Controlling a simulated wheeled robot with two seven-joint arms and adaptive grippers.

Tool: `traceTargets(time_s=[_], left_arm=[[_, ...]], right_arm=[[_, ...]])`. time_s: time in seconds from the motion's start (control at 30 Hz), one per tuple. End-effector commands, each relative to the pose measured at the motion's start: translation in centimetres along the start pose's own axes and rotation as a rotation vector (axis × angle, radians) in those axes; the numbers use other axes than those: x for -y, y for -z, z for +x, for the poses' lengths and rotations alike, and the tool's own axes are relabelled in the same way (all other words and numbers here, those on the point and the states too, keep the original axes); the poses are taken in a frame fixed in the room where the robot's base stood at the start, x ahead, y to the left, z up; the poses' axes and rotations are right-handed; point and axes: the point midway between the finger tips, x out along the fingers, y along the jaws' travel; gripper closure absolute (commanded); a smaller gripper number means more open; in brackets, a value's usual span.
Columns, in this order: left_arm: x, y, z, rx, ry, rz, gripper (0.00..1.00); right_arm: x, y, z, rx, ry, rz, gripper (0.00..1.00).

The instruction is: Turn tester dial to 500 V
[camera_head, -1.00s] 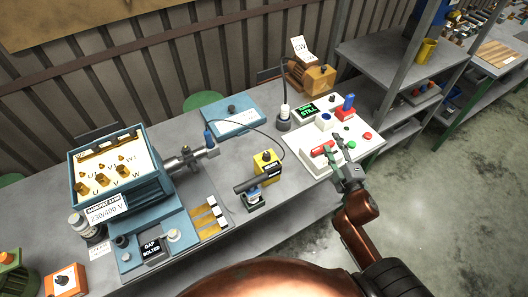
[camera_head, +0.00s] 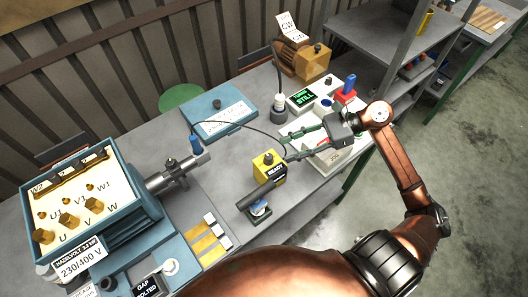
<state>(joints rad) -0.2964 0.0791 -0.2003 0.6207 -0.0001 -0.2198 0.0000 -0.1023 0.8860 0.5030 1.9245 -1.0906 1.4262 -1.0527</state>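A yellow box (camera_head: 268,168) with a black knob on top and a label that seems to read READY stands mid-bench. A flat blue box (camera_head: 224,115) with a dark knob and a pale scale panel lies behind it. I cannot tell for sure which is the tester; no 500 V mark is legible. My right gripper (camera_head: 289,147) reaches leftward over the white panel, fingers apart and nothing between them. Its tips are right of the yellow box's top; contact is not clear. My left gripper is out of view.
The blue motor terminal box (camera_head: 110,220) fills the left. A black cable crosses behind the yellow box. Shelving stands at the right.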

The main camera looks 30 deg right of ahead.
Motion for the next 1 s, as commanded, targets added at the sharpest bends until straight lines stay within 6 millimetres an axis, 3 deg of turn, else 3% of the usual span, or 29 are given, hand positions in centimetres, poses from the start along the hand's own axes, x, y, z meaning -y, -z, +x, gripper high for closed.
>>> traceTargets(time_s=[0.5,0.9,1.0], left_arm=[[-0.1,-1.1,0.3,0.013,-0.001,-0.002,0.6],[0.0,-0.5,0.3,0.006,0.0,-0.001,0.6],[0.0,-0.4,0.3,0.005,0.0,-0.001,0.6]], right_arm=[[-0.1,0.1,6.8,-0.004,-0.006,-0.004,0.61],[-0.2,0.1,7.6,-0.006,-0.005,-0.003,0.61],[-0.2,0.1,7.6,-0.006,-0.005,-0.003,0.68]])
